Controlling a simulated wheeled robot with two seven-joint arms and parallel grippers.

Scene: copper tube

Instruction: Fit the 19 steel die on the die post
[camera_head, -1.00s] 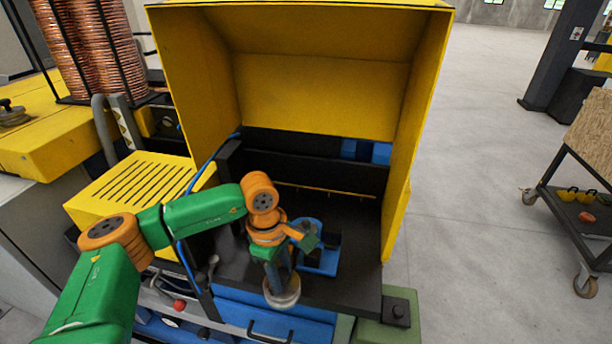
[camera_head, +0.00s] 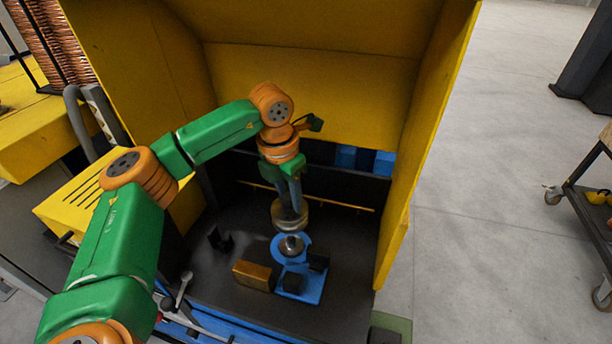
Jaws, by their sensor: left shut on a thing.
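My left gripper (camera_head: 290,198) reaches into the yellow-hooded machine and points down. It is shut on the round steel die (camera_head: 289,217), a greyish disc at its fingertips. Below the die stands a blue fixture (camera_head: 309,289) with a short round metal post (camera_head: 291,246) in a blue ring. The die is held above and slightly behind the post in the picture, apart from it. The number on the die cannot be read. My right gripper is not in view.
The yellow hood walls (camera_head: 419,165) close in on both sides and at the back. A brass-coloured block (camera_head: 253,275) and a black block (camera_head: 293,283) are beside the post. The dark bed (camera_head: 338,313) is clear at the front right.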

